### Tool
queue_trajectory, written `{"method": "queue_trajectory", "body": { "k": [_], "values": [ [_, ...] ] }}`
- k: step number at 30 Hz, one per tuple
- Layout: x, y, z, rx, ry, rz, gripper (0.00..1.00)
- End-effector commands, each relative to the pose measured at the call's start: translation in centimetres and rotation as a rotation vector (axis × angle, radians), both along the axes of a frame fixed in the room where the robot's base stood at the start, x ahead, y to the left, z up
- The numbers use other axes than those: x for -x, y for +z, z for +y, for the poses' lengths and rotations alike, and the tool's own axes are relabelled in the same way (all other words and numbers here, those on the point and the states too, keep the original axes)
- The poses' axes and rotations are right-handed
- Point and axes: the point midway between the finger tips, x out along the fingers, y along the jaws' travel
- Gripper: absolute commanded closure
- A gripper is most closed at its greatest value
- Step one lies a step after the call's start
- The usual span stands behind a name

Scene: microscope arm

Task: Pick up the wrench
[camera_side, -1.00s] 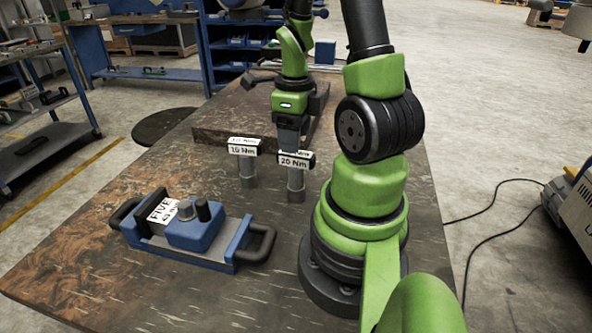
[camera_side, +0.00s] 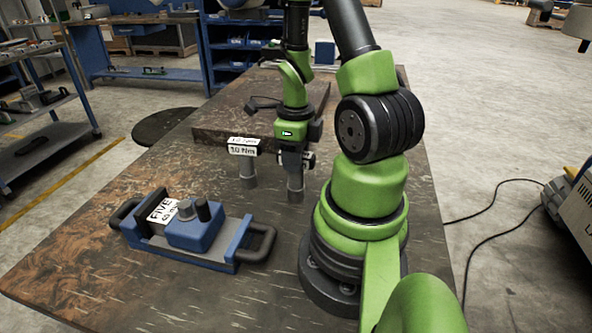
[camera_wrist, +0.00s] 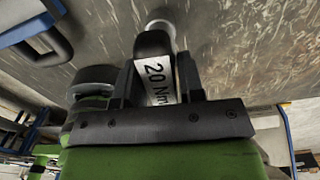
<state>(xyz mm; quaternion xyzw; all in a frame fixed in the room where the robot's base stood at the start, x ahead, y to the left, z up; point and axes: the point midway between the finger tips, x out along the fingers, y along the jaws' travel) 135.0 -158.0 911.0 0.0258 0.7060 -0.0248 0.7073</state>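The 20 Nm wrench (camera_wrist: 158,82) has a black head with a white label and stands on a grey cylinder (camera_side: 295,188). My gripper (camera_wrist: 155,80) is down at this wrench, with one finger on each side of the labelled part. The fingers look open, with a narrow gap to the label. In the side view my gripper (camera_side: 291,160) covers most of the 20 Nm label. A second wrench, labelled 10 Nm (camera_side: 243,149), stands upright to the left on its own grey cylinder.
A blue and grey fixture with black handles (camera_side: 195,230) sits on the worn table (camera_side: 120,290) at the front left. A raised dark board (camera_side: 225,125) lies behind the wrenches. The table between the fixture and the wrenches is clear.

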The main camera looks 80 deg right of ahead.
Motion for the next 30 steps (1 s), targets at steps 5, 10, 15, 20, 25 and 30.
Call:
{"method": "queue_trajectory", "body": {
  "k": [5,10,15,20,25,30],
  "values": [
    [0.0,0.0,0.0,0.0,0.0,0.0,1.0],
    [0.0,0.0,0.0,0.001,0.0,-0.001,1.0],
    [0.0,0.1,0.0,0.001,0.001,-0.001,1.0],
    [-0.1,0.7,-0.1,0.002,0.0,-0.003,1.0],
    [-0.1,2.7,-0.1,0.007,0.0,-0.005,1.0],
    [-0.1,5.8,-0.2,0.009,-0.001,-0.006,1.0]
  ]
}}
